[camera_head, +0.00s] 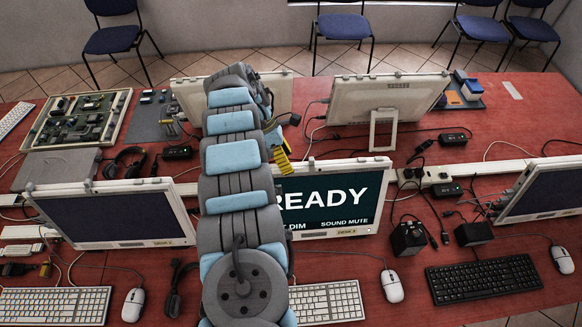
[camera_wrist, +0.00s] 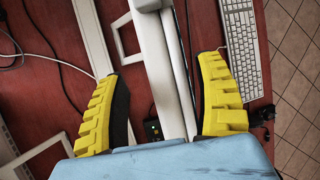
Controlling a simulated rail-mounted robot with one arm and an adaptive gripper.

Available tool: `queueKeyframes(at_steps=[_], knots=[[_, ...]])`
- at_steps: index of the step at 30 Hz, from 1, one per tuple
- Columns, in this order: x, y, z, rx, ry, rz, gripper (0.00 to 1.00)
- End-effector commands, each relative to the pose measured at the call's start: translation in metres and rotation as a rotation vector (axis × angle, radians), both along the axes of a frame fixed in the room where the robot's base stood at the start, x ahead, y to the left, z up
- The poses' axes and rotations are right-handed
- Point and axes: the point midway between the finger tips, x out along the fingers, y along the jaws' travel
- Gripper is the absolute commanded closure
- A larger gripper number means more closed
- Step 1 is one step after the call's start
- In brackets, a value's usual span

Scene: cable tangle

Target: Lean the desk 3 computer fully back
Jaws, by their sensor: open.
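The computer with the lit READY screen (camera_head: 335,205) stands upright in the middle of the table, its left part hidden behind my arm. In the wrist view a white computer panel (camera_wrist: 158,60) is seen nearly edge-on, running between my fingers. My gripper (camera_wrist: 157,68) is open, with one yellow finger on each side of that panel and gaps on both sides. In the head view one yellow finger (camera_head: 283,161) shows at the READY screen's top edge; the rest is hidden by my arm.
Dark-screen computers stand at left (camera_head: 115,212) and right (camera_head: 545,190), with others facing away behind. A white keyboard (camera_head: 327,302) and mouse (camera_head: 391,286) lie before the READY screen. Cables, black adapters and a white cable channel (camera_head: 490,170) crowd the red table.

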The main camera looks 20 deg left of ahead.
Motion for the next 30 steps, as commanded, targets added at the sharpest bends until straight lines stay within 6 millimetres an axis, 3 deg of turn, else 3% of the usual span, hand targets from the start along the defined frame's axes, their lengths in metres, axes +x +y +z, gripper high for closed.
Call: queueKeyframes(at_steps=[9, 25, 30], knots=[[0.000, 0.007, 0.015, -0.001, 0.001, 0.000, 0.30], [0.001, 0.008, 0.016, 0.001, 0.000, 0.000, 0.30], [0.018, 0.024, 0.017, 0.068, -0.067, 0.010, 0.30]])
